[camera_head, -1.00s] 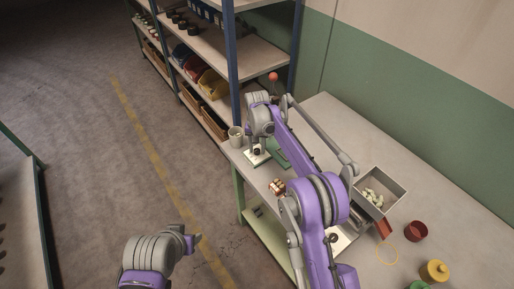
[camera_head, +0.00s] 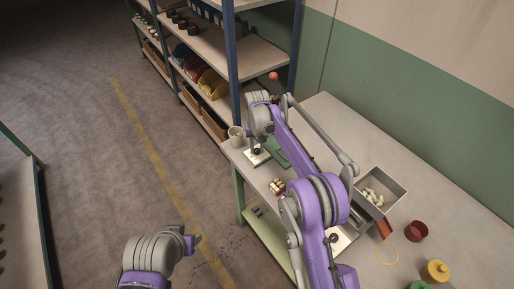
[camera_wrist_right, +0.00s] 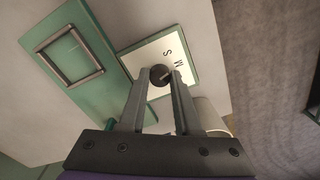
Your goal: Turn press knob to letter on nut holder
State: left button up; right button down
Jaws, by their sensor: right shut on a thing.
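In the right wrist view, a dark round knob (camera_wrist_right: 160,75) sits on a white plate (camera_wrist_right: 178,47) with the letters S and M showing; other marks are hidden by the knob and fingers. My right gripper (camera_wrist_right: 161,82) is shut on the knob, one finger on each side. In the head view, my right gripper (camera_head: 257,148) is at the plate (camera_head: 257,160) near the table's far left end. My left arm shows at the lower left, but its fingers do not.
A light cup (camera_head: 236,135) stands by the table's left edge. A multicoloured block (camera_head: 277,186), a grey bin (camera_head: 392,203) of pale pieces, a dark red cup (camera_head: 416,231) and a yellow lidded pot (camera_head: 435,271) are on the table (camera_head: 440,215). Shelves stand behind.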

aim_at(257, 150)
jog(key=n, duration=0.5)
jog(key=shift+n, duration=0.4)
dwell(0.4)
jog(key=c, duration=0.6)
grip_release()
jog(key=shift+r, duration=0.15)
notch_tip(257, 150, up, 11)
jog(key=shift+f, duration=0.2)
